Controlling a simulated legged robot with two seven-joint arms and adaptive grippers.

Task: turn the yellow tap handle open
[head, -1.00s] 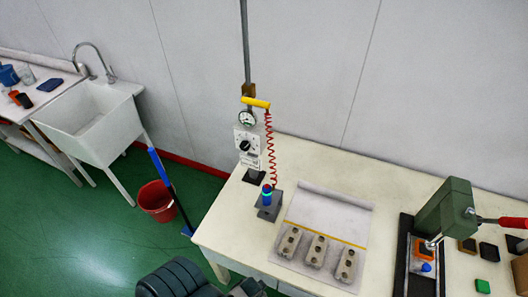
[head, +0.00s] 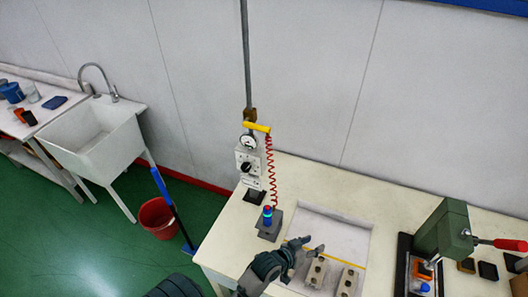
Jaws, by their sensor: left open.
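The yellow tap handle (head: 257,127) sits on the grey vertical pipe (head: 246,60) by the wall, above a round gauge (head: 248,142). It lies roughly sideways, pointing right, with its right end slightly lower. My left gripper (head: 314,246) is open and empty over the mat at the table's front, well below and to the right of the handle. It covers part of the mat and the leftmost mould. My right gripper is not in view.
A dispenser box (head: 248,165) with a dial and a red coiled hose (head: 270,170) hang below the handle. A blue-green nozzle (head: 267,215) stands on a grey block. Grey moulds (head: 347,281) lie on the pale mat (head: 340,232). A green press (head: 445,232) stands right.

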